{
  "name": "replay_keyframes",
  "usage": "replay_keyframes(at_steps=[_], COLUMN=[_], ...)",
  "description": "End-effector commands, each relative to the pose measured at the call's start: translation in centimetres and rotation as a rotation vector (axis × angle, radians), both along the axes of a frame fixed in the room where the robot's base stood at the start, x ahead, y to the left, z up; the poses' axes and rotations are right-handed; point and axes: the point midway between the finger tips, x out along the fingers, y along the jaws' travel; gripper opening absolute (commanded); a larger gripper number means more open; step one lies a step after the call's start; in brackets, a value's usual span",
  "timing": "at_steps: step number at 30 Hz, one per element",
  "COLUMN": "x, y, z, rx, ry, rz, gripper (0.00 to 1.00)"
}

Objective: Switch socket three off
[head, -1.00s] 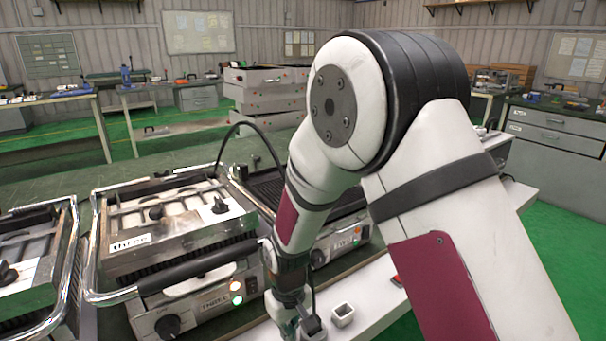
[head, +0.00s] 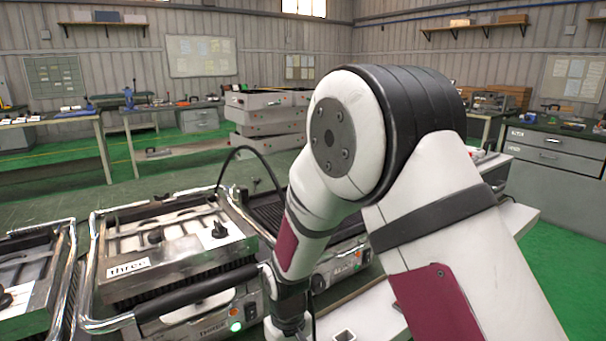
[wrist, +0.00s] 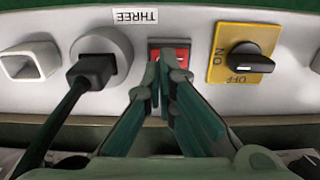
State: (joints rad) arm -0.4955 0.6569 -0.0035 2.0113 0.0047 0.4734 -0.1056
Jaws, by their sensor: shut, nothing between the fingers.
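In the wrist view, the socket strip carries an upside-down label THREE (wrist: 134,15). Below it is a round grey socket (wrist: 118,50) with a black plug (wrist: 92,70) in it. Just right of that socket is a red rocker switch (wrist: 182,52) in a dark frame. My gripper (wrist: 164,62) is shut and empty, its fingertips over the red switch and partly hiding it. I cannot tell whether they touch it. In the head view, the grill labelled three (head: 180,250) stands left of my arm, with a green lamp (head: 236,326) lit.
A yellow plate with a black ON/OFF knob (wrist: 250,64) sits right of the switch. An empty square socket (wrist: 30,62) is at left. The plug's black cable (wrist: 50,130) runs down beside my fingers. Another grill (head: 340,262) stands behind my arm.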

Motion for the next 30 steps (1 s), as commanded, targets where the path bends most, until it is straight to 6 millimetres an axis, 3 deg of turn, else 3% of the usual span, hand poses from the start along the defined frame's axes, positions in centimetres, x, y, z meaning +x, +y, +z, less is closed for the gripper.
replay_keyframes(at_steps=[30], x=[0.0], y=[0.0], z=[-1.0], rx=[0.0], ry=[0.0], rz=[0.0], gripper=[0.0])
